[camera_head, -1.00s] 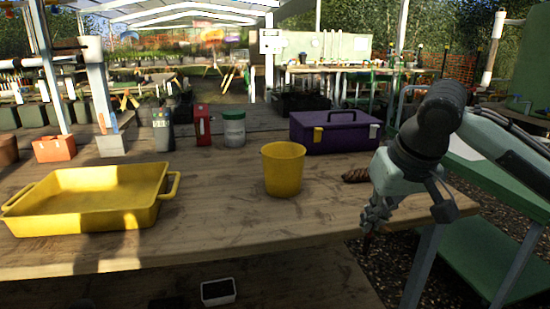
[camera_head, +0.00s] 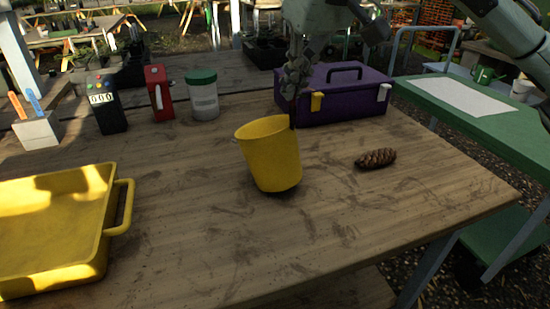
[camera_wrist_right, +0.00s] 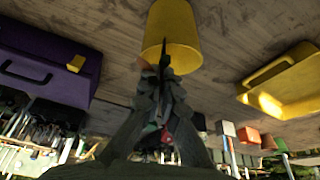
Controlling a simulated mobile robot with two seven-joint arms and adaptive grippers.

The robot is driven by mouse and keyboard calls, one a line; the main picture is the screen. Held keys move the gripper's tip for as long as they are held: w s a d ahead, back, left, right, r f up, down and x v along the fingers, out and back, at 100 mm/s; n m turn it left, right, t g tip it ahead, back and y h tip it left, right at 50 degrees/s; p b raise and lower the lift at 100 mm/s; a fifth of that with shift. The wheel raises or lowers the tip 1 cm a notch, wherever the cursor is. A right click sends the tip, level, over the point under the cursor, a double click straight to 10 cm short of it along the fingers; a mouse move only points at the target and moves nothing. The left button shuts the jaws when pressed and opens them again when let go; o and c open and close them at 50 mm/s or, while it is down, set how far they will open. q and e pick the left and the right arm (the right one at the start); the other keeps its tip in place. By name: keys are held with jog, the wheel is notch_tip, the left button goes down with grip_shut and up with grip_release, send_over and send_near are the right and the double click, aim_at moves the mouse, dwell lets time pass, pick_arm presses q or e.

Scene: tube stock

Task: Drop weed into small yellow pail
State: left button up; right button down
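The small yellow pail (camera_head: 272,158) is on the wooden table in the head view, tilted, with a dark shadow under its base. My right gripper (camera_head: 293,112) points down at the pail's back right rim. In the right wrist view its dark fingers (camera_wrist_right: 163,60) are close together and overlap the rim of the pail (camera_wrist_right: 178,30). It looks shut on the pail's wall, one finger hidden behind or inside it. I see no weed that I can make out in any view. The pail's inside is mostly hidden. My left gripper is in neither view.
A purple toolbox (camera_head: 345,98) stands behind the gripper. A pine cone (camera_head: 376,158) lies right of the pail. A yellow tray (camera_head: 50,205) is at left. The front table is clear.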

aim_at(294, 106)
jog(key=shift+f, duration=0.3)
notch_tip(294, 106, down, 4)
jog(key=shift+s+d+r, duration=0.1)
jog(key=shift+r, duration=0.05)
jog(key=shift+f, duration=0.7)
jog(key=c, duration=1.6)
grip_release()
jog(key=shift+c, duration=0.2)
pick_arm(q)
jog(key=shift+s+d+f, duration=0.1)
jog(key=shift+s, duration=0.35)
pick_arm(e)
jog(key=v, duration=1.2)
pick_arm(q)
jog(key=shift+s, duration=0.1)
